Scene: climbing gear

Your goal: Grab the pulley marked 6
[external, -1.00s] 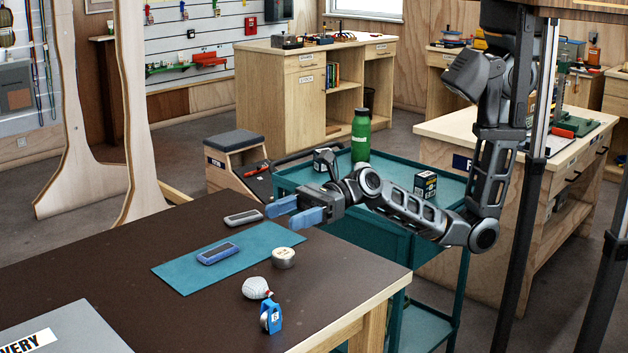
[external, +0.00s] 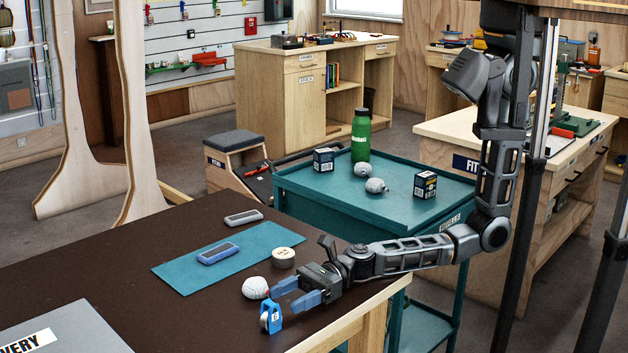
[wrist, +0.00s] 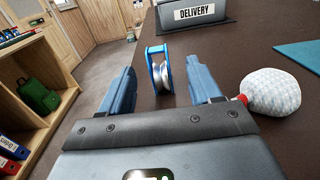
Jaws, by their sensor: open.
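The blue pulley (external: 271,317) with a small white label stands upright near the front edge of the dark table; the label's mark is too small to read surely. In the wrist view the pulley (wrist: 158,72), with its silver wheel, shows between and slightly beyond my fingers. My gripper (external: 285,297) is open and empty, low over the table and just right of the pulley. Its blue fingers (wrist: 162,88) lie on either side of the pulley's line, apart from it as far as I can tell.
A whitish chalk ball (external: 255,288) with a red tip sits close beside the pulley, near my right finger in the wrist view. A tape roll (external: 283,257), a teal mat (external: 230,256) and a grey DELIVERY box (external: 62,318) lie farther off. A teal cart (external: 375,195) stands behind my arm.

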